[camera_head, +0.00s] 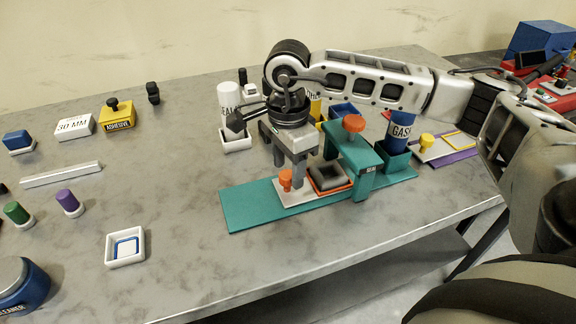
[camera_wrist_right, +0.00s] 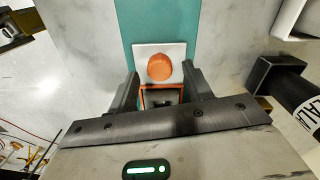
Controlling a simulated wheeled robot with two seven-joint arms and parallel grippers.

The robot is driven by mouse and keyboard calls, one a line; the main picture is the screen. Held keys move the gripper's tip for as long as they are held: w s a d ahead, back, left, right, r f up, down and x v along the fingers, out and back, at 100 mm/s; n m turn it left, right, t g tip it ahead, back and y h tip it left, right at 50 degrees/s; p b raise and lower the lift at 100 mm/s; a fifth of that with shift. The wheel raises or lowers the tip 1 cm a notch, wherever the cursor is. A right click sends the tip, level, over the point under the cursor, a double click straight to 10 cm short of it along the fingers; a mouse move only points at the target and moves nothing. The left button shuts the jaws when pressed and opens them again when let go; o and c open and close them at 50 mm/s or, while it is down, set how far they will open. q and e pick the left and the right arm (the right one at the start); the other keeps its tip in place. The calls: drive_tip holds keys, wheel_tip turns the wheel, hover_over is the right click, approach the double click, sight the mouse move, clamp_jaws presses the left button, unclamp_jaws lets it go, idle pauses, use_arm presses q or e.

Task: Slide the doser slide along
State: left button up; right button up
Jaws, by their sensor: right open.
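The doser slide shows as a pale plate (camera_head: 292,197) with an orange knob (camera_head: 285,181) and a dark square frame with an orange rim (camera_head: 331,180). It lies on a long teal base (camera_head: 247,205), to the left of a teal bridge (camera_head: 366,160) topped by a larger orange knob (camera_head: 353,123). My left gripper is not in view.
A white bottle (camera_head: 230,100) in a white holder stands behind the gripper. A blue GAS canister (camera_head: 399,130) stands in a teal holder right of the bridge. A small white tray (camera_head: 125,247) lies front left. The teal base's left end is bare.

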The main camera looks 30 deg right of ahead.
sight(308, 184)
drive_tip(key=shift+f, duration=0.6)
clamp_jaws()
drive_tip(key=d, duration=0.2)
drive_tip(key=s+d+b, duration=0.1)
drive_tip(key=d, duration=0.1)
drive_tip(key=shift+d, duration=0.1)
unclamp_jaws()
drive_tip(key=shift+d, duration=0.1)
